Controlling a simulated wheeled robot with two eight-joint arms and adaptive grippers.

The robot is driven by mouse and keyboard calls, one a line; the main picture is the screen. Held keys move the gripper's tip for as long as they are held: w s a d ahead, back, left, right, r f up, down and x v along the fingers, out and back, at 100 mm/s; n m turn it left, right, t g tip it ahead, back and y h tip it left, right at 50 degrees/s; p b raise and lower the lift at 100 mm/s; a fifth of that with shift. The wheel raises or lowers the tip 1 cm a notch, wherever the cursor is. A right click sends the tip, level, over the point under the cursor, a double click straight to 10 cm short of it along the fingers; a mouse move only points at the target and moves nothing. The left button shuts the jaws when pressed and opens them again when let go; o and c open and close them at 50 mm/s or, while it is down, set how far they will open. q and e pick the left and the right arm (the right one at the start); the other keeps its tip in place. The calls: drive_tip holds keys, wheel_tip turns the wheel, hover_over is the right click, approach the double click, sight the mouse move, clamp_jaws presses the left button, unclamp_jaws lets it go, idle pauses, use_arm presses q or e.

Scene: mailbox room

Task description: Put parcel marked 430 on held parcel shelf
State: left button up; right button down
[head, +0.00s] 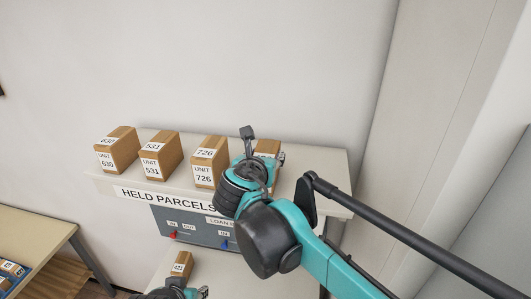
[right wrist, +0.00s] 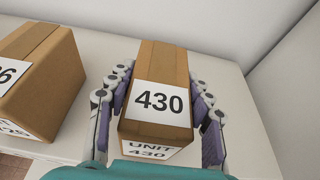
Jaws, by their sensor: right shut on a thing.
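The parcel marked 430 (right wrist: 163,62) is a brown cardboard box with white labels, seen in the right wrist view between the purple-padded fingers of my right gripper (right wrist: 161,112). That gripper is shut on it. In the head view the parcel (head: 267,146) is mostly hidden behind the gripper (head: 263,145), at the right part of the held parcels shelf (head: 320,172). It is upright at the shelf surface; I cannot tell whether its base touches. My left gripper (head: 180,290) is partly in view at the bottom edge of the head view, its fingers unclear.
Parcels 630 (head: 117,150), 531 (head: 161,155) and 726 (head: 210,162) stand in a row left of the gripper. A small parcel (head: 181,263) sits on the lower surface. A wall is behind the shelf. Free shelf top lies to the right.

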drive_tip(key=shift+w+f, duration=0.15)
drive_tip(key=shift+w, duration=0.05)
drive_tip(key=c, duration=0.6)
unclamp_jaws()
drive_tip(key=shift+s+f, duration=0.1)
drive_tip(key=shift+s, duration=0.05)
drive_tip(key=shift+c, duration=0.2)
drive_tip(key=shift+s+a+r, duration=0.1)
drive_tip(key=shift+s+r, duration=0.1)
drive_tip(key=shift+s, duration=0.05)
drive_tip(key=b+v, duration=0.3)
drive_tip(key=v, duration=0.8)
drive_tip(key=shift+s, duration=0.15)
drive_tip(key=shift+r, duration=0.1)
